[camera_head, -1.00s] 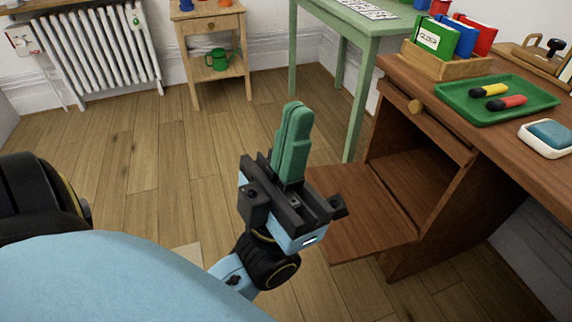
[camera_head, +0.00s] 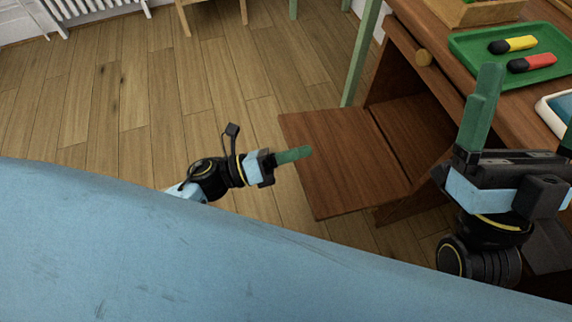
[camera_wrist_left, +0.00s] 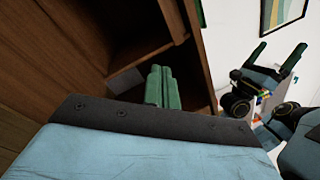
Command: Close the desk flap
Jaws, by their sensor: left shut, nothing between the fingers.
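The desk flap (camera_head: 335,160) is a brown wooden panel hanging open, out from the front of the brown desk (camera_head: 405,65). My left gripper (camera_head: 306,153) is shut and empty, its green fingers pointing right. In the head view its fingertips overlap the flap's left edge; I cannot tell whether they touch it. In the left wrist view the shut green fingers (camera_wrist_left: 162,86) show in front of dark brown wood of the desk. My right gripper (camera_head: 528,95) is in front of the desk at the right, green fingers apart. It also shows open in the left wrist view (camera_wrist_left: 280,55).
A green tray (camera_head: 470,45) with a yellow and a red marker lies on the desk top. A wooden knob (camera_head: 424,57) sticks out of the desk front. A green table leg (camera_head: 361,60) stands behind the flap.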

